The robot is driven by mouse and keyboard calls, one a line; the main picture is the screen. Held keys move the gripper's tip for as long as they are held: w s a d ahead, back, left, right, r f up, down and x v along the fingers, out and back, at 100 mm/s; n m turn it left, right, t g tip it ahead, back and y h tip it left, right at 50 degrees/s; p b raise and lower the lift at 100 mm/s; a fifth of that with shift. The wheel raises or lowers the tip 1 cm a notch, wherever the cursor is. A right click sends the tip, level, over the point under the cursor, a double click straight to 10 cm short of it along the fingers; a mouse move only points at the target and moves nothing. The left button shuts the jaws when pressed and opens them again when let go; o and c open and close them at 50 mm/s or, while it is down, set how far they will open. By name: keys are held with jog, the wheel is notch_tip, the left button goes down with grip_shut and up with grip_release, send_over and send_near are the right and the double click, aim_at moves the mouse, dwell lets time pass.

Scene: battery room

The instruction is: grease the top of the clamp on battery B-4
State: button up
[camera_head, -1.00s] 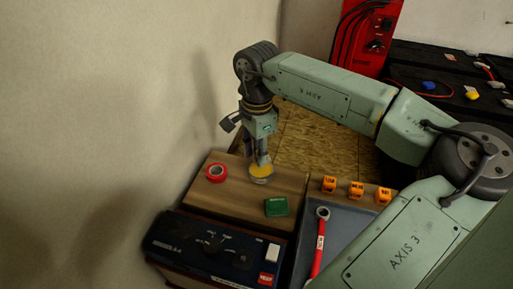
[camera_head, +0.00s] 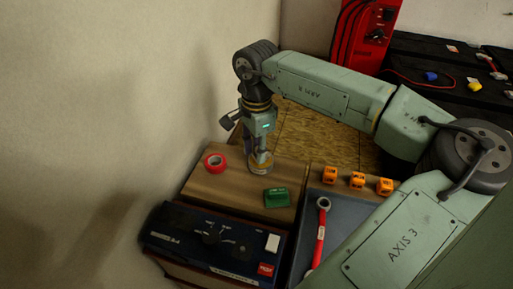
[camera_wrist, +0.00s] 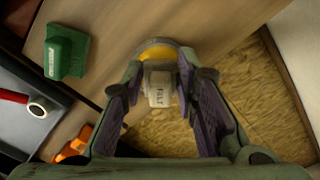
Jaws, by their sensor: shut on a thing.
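My gripper (camera_head: 260,158) points down at the small round jar (camera_head: 261,168) on the wooden top. In the wrist view my gripper (camera_wrist: 162,75) is closed around a pale lettered block (camera_wrist: 160,88), whose far end is over the jar's yellow contents (camera_wrist: 155,48). How deep the block reaches into the jar is hidden. Black batteries with coloured caps (camera_head: 432,77) and red leads stand at the far right; I cannot read which is B-4 or make out its clamp.
On the wooden top (camera_head: 222,188) are a red tape roll (camera_head: 215,162) and a green block (camera_head: 277,197). In front is a dark panelled box (camera_head: 215,240). A grey tray (camera_head: 335,225) holds a red-handled wrench (camera_head: 320,235); orange blocks (camera_head: 357,180) line its back. A red unit (camera_head: 368,35) stands behind.

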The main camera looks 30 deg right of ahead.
aim_at(257, 148)
jog(key=shift+f+b, duration=0.6)
dwell(1.6)
jog(key=shift+r, duration=0.1)
jog(key=shift+r+p, duration=2.05)
jog(key=shift+r, duration=1.4)
